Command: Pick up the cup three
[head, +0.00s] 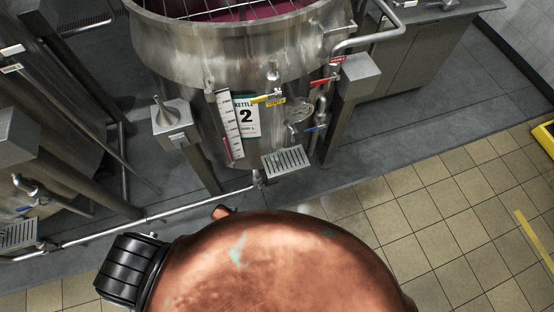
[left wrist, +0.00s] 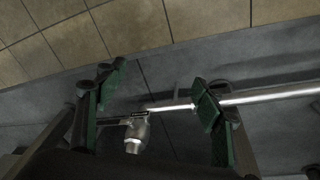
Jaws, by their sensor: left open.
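No cup can be made out in either view. My left gripper (left wrist: 158,97) is open in the left wrist view, with its green-padded fingers apart and nothing held between them. Beyond the fingers lie grey floor and a metal pipe (left wrist: 270,93). A metal fitting (left wrist: 137,134) shows low between the fingers. My left gripper cannot be made out in the head view, and my right gripper is in neither view.
A steel kettle (head: 190,52) labelled 2 (head: 246,116) stands ahead, with valves and a slotted drip plate (head: 286,161). A low pipe (head: 150,219) runs in front. Tiled floor (head: 450,210) is clear at right; a yellow object (head: 545,135) sits at the edge.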

